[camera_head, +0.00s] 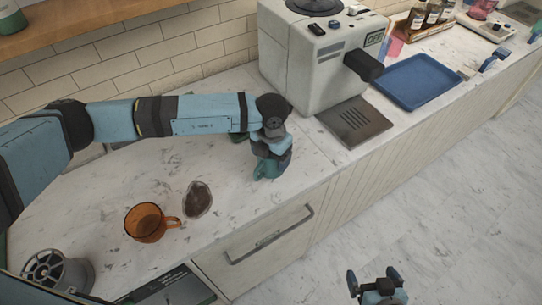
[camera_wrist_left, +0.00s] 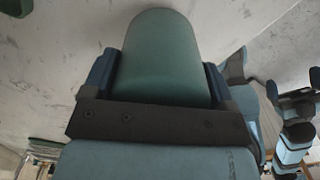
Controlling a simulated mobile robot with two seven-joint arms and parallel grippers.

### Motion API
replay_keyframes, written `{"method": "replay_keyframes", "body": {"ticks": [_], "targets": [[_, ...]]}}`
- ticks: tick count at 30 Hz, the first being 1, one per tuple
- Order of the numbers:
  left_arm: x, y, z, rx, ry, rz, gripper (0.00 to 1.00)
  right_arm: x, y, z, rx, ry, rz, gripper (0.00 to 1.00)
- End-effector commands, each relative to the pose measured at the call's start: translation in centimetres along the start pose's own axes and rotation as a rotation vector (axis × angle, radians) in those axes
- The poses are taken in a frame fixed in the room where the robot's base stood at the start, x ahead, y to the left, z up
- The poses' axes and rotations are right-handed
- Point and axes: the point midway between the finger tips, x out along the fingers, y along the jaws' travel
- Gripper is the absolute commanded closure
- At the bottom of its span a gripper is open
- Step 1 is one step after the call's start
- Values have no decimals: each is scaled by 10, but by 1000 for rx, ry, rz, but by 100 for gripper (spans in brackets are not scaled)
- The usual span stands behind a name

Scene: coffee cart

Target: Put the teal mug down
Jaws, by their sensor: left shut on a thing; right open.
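The teal mug (camera_head: 267,168) is at the end of my left arm in the head view, over the counter in front of the coffee machine. Much of it is hidden behind my wrist. In the left wrist view the mug (camera_wrist_left: 165,60) fills the space between the fingers of my left gripper (camera_wrist_left: 160,75), which is shut on it. I cannot tell whether the mug touches the counter. My right gripper (camera_head: 377,284) is open and empty, low in the head view, over the floor beyond the counter's front edge.
The counter between has free room.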

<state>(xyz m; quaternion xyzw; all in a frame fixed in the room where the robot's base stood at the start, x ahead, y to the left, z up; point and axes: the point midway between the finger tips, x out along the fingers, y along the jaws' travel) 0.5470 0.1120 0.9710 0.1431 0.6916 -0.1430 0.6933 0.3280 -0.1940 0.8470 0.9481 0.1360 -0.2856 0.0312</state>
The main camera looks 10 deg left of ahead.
Motion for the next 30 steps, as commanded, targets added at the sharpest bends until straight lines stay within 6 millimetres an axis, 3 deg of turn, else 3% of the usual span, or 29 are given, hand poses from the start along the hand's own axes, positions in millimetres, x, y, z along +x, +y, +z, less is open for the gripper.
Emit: {"method": "replay_keyframes", "body": {"ticks": [3, 14, 15, 17, 24, 30], "targets": [[12, -1, 0, 0, 0, 0, 54, -1, 0, -2, 0, 0, 0, 0], [18, 0, 0, 0, -1, 0, 54, 2, 0, 2, 0, 0, -1, 0], [16, 0, 0, 0, 0, 0, 12, 1, -1, 1, 0, 0, -1, 0], [16, 0, 0, 0, 0, 0, 0, 1, -1, 1, 0, 0, -1, 0], [14, 0, 0, 0, 0, 0, 0, 0, -1, -1, 0, 0, -2, 0], [-7, 0, 1, 1, -4, 0, 0, 1, -1, 1, 0, 4, -2, 0]]}}
